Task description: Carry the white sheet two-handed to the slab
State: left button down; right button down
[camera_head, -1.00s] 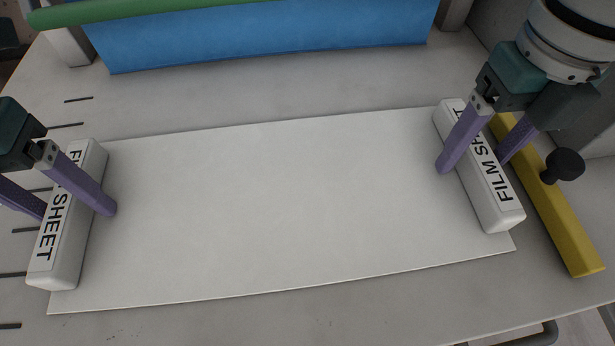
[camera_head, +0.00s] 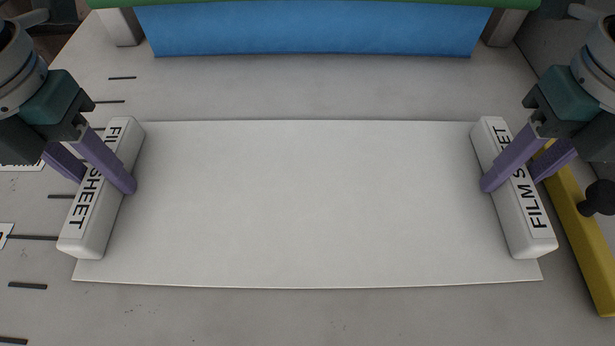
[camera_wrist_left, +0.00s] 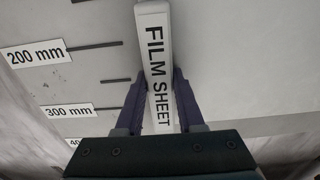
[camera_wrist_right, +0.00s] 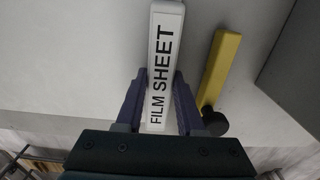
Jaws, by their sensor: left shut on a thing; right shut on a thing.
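The white sheet (camera_head: 310,205) lies flat-looking over the grey slab (camera_head: 300,318), with a white bar labelled FILM SHEET at each end. My left gripper (camera_head: 103,178) is shut on the left bar (camera_head: 84,228), one finger on each side; the bar also shows in the left wrist view (camera_wrist_left: 155,60). My right gripper (camera_head: 514,178) is shut on the right bar (camera_head: 530,228), also seen between the fingers in the right wrist view (camera_wrist_right: 163,60). The sheet spans between both grippers without a visible sag. I cannot tell how high it is above the slab.
A blue sheet hanging from a green roller (camera_head: 315,28) stands at the back. A yellow bar with a black knob (camera_head: 580,240) lies along the right side. Black marks with labels such as 200 mm (camera_wrist_left: 36,54) run along the left. The slab's front strip is clear.

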pick_arm(q)
jog(key=shift+r, duration=0.15)
pick_arm(e)
jog(key=shift+r, duration=0.15)
